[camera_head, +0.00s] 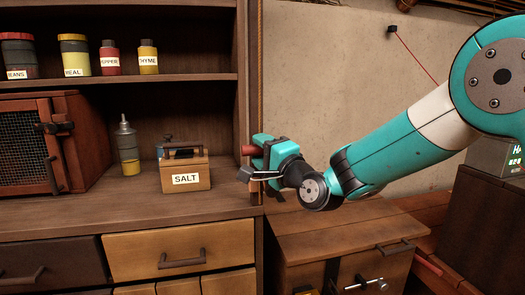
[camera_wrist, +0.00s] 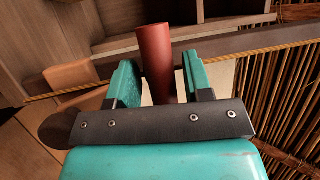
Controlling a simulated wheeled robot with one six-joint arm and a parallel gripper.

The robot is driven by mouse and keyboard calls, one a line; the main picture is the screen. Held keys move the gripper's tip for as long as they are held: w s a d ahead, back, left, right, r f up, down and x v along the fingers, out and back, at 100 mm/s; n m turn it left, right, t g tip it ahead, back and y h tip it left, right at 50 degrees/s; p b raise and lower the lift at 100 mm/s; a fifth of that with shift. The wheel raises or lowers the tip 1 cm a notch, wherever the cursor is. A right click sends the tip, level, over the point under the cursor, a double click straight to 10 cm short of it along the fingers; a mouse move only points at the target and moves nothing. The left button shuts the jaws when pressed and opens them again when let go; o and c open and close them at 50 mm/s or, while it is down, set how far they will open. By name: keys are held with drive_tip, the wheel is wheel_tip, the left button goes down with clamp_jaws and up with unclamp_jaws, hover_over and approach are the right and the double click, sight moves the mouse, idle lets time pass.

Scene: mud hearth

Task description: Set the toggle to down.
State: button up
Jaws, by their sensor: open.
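A red-brown cylinder (camera_wrist: 155,50) stands between the two teal fingers of my gripper (camera_wrist: 159,62) in the wrist view. The fingers are open, with a visible gap on the right side of the cylinder. In the head view, the end of the cylinder (camera_head: 249,150) shows just left of my gripper (camera_head: 257,160), beside the right edge of the shelf unit. I cannot tell whether this cylinder is the toggle; its base is hidden by the gripper. A small silver and black fitting (camera_head: 366,284) shows at the bottom of the head view.
A wooden salt box (camera_head: 185,177) and a grey bottle with a yellow base (camera_head: 127,148) stand on the shelf left of my gripper. A mesh-fronted wooden cabinet (camera_head: 30,145) is farther left. A wooden chest (camera_head: 340,235) is below my arm. The wall above is mostly bare.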

wheel_tip(320, 180, up, 32)
drive_tip(key=p, duration=2.5)
drive_tip(key=shift+f, duration=0.15)
drive_tip(key=b+v, duration=1.2)
drive_tip(key=v, duration=0.8)
drive_tip(key=shift+b, duration=0.3)
drive_tip(key=shift+f, duration=0.1)
